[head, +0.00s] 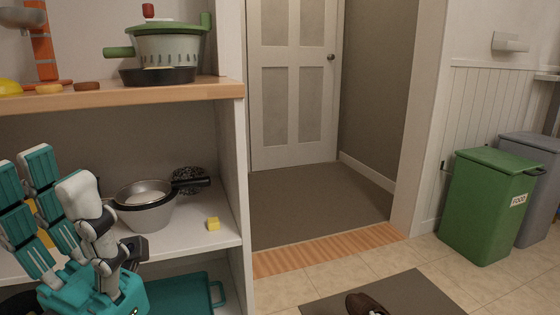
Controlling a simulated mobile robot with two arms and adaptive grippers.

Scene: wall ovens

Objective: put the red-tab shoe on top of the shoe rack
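A dark brown shoe (367,304) lies on a dark grey mat (410,297) at the bottom edge of the head view. Only part of the shoe shows, and I cannot see a red tab on it. No shoe rack is visible. My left gripper (57,172) is at the lower left, in front of the shelves, with its teal and white fingers pointing up and spread apart. I see nothing held between them. It is well to the left of the shoe. My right gripper is not in view.
A green bin (484,208) and a grey bin (535,190) stand right. Tiled floor around the mat is clear.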

